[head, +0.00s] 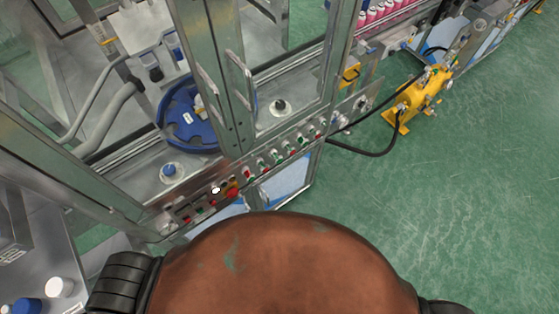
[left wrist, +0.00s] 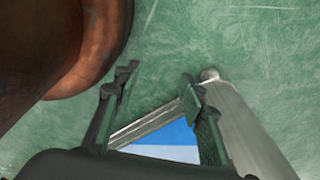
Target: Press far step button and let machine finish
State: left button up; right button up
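A button panel (head: 255,172) runs along the front edge of the machine in the head view. It carries a row of small red and green buttons and a larger red knob on yellow (head: 232,191) near its left part. Labels are too small to read, so I cannot tell which is the far step button. My left gripper (left wrist: 156,88) shows in the left wrist view, its two fingers apart with nothing between them. Green floor, a metal post (left wrist: 240,125) and a blue panel (left wrist: 165,143) lie behind it. Neither gripper is in the head view.
The machine has framed clear doors with metal handles (head: 240,78). Inside are a blue round turntable (head: 188,132) and metal fittings. A yellow pump unit (head: 425,98) with a black hose stands on the floor at right. White and blue caps (head: 60,288) lie at lower left. Green floor at right is clear.

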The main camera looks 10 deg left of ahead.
pick_arm(q)
grip_shut()
dwell(1.4)
